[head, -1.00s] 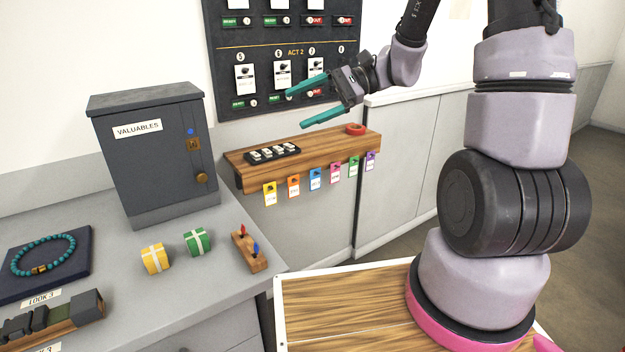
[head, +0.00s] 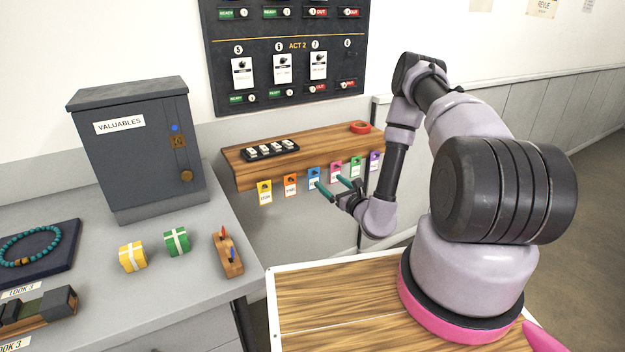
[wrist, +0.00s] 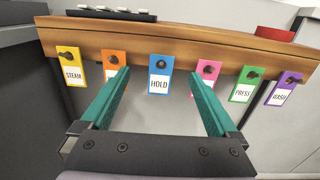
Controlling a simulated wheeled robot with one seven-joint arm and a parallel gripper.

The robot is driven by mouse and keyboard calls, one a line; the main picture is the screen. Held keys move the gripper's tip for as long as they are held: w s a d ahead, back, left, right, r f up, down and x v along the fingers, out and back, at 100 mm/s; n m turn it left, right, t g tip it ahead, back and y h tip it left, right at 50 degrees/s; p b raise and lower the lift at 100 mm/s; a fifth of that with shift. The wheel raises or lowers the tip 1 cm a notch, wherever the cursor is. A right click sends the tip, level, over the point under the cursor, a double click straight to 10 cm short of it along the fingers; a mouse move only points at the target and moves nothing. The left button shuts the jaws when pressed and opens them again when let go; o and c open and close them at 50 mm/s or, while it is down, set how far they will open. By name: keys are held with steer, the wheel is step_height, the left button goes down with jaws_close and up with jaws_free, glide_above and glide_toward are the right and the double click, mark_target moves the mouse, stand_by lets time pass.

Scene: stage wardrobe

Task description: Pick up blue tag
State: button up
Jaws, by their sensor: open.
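The blue tag (head: 314,178) hangs from a peg on the front edge of the wooden shelf, third from the left in the row. In the wrist view the blue tag (wrist: 160,76) reads "HOLD" and sits between the lines of the two fingers, beyond their tips. My gripper (head: 333,186) is open and empty in front of the shelf, its teal fingers pointing at the row of tags. In the wrist view my gripper (wrist: 158,76) has its left fingertip near the orange tag (wrist: 114,64) and its right fingertip near the pink tag (wrist: 207,72).
A yellow tag (head: 265,192), a green tag (head: 355,168) and a purple tag (head: 374,162) hang on the same shelf (head: 235,160). The grey cabinet (head: 140,160) stands left.

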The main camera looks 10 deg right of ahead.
mark_target(316, 172)
steer(key=shift+m+h, duration=0.3)
steer(key=shift+h, duration=0.2)
steer(key=shift+f+x, duration=0.15)
steer(key=shift+x, duration=1.6)
steer(key=shift+f+x, duration=0.2)
steer(key=shift+x, duration=1.5)
steer(key=shift+f+x, duration=0.15)
steer(key=shift+x, duration=1.6)
steer(key=c, duration=1.4)
